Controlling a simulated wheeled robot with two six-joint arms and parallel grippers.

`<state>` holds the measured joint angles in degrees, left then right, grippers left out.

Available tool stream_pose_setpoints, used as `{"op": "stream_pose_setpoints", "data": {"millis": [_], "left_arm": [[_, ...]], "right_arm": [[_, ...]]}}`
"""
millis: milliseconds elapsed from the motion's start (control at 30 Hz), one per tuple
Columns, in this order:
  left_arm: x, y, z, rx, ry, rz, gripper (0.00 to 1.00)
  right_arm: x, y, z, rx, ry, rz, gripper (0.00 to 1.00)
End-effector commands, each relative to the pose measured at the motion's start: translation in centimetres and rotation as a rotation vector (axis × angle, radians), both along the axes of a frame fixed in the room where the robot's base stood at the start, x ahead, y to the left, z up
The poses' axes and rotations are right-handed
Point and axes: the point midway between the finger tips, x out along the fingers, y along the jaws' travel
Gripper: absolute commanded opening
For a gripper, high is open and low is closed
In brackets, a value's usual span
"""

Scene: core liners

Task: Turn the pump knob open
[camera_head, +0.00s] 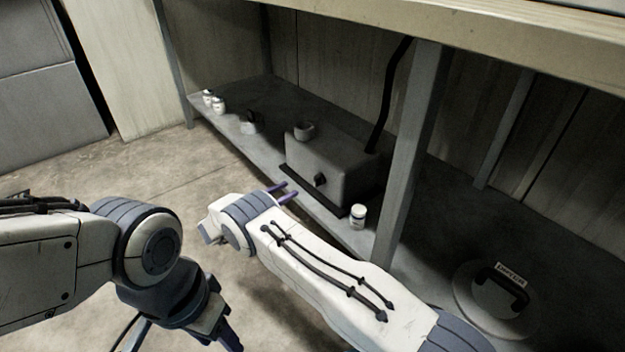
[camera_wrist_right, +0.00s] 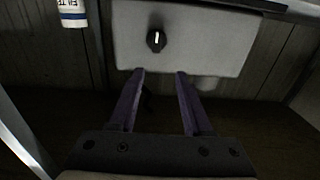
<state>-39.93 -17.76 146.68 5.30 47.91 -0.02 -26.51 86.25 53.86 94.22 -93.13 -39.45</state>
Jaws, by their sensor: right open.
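The pump is a grey box (camera_head: 330,160) on the low shelf, with a dark knob (camera_head: 320,179) on its front face. In the right wrist view the knob (camera_wrist_right: 156,40) is black and round with a pale pointer line that looks nearly upright in the picture. My right gripper (camera_head: 283,192) is open and empty, in front of the box and left of the knob in the head view. In the right wrist view its fingertips (camera_wrist_right: 160,72) stand apart, below the knob and not touching it. My left gripper (camera_head: 222,338) is partly cut off at the bottom edge.
A small white labelled bottle (camera_head: 358,216) stands right of the box, near a shelf post (camera_head: 408,150). Small jars (camera_head: 213,101) stand far left. A round handled lid (camera_head: 497,297) is at right. The shelf top (camera_head: 520,45) hangs above.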

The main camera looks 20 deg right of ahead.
Motion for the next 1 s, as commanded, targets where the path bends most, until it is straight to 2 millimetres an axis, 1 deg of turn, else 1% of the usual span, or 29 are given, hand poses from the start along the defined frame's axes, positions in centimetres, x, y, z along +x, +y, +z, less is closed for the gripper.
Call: {"op": "stream_pose_setpoints", "data": {"millis": [67, 167, 400, 600, 767, 1000], "left_arm": [[0.0, 0.0, -0.2, 0.000, 0.000, 0.000, 0.50], [0.0, 0.0, -0.8, 0.000, 0.000, 0.000, 0.50], [0.0, 0.0, -2.8, 0.000, 0.000, 0.000, 0.50], [0.0, 0.0, -4.2, 0.000, 0.000, 0.000, 0.50], [0.0, 0.0, -4.5, 0.000, 0.000, 0.000, 0.50], [0.0, 0.0, -4.5, 0.000, 0.000, 0.000, 0.50]], "right_arm": [[-0.4, -0.4, -0.4, -0.007, 0.005, -0.024, 0.50], [-0.1, -1.5, -0.6, -0.008, 0.005, -0.030, 0.50], [1.4, -5.8, -0.8, -0.007, 0.004, -0.029, 0.50], [2.5, -8.6, -0.6, -0.007, 0.002, -0.026, 0.50], [2.9, -9.6, -0.5, -0.006, 0.003, -0.024, 0.50], [3.0, -9.8, -0.3, -0.007, 0.004, -0.022, 0.50]]}}
